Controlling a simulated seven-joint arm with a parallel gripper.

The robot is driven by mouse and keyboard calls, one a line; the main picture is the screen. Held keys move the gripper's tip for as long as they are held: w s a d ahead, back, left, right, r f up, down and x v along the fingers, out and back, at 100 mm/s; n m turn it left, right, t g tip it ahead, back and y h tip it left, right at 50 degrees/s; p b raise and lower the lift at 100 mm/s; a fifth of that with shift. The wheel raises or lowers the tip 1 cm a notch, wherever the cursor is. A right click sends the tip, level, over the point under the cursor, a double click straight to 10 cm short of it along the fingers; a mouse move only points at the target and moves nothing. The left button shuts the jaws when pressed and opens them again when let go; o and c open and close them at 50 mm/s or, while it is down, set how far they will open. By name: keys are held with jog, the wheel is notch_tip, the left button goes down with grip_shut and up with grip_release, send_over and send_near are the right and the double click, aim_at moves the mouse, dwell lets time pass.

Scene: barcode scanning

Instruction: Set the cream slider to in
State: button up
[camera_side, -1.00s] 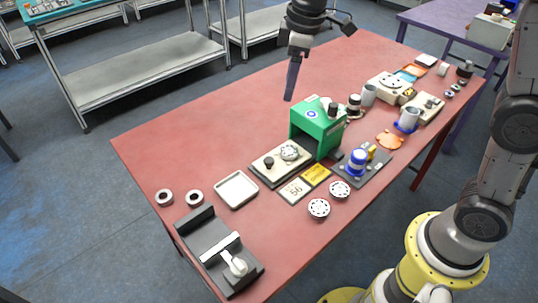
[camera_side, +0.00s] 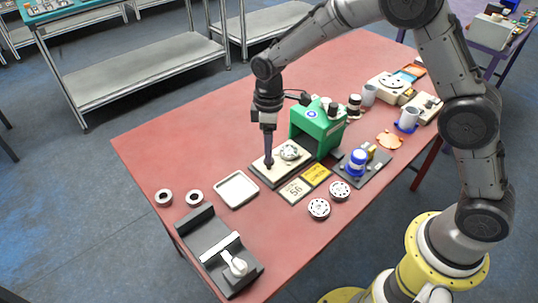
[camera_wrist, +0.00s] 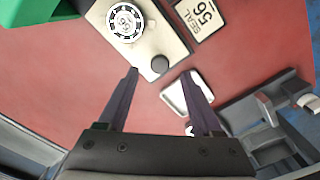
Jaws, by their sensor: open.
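The cream slider (camera_side: 276,175) is a flat cream plate on a dark base, lying in front of the green housing (camera_side: 318,127). A white disc with dark marks (camera_side: 289,152) sits on its end nearest the housing. The slider also shows in the wrist view (camera_wrist: 173,42), with its black knob (camera_wrist: 160,64) near the outer end. My gripper (camera_side: 268,164) points down over the outer end and hides the knob in the side view. In the wrist view my open fingers (camera_wrist: 161,72) stand left and right of the knob; whether they reach down around it I cannot tell.
A SEAL 56 card (camera_side: 296,190), a yellow card (camera_side: 316,174) and a white tray (camera_side: 237,189) lie close by. A grey fixture with a white handle (camera_side: 237,266) is at the table's front. A blue-capped object (camera_side: 357,160) stands to the right.

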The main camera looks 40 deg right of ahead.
jog(key=shift+f, duration=2.1)
grip_shut()
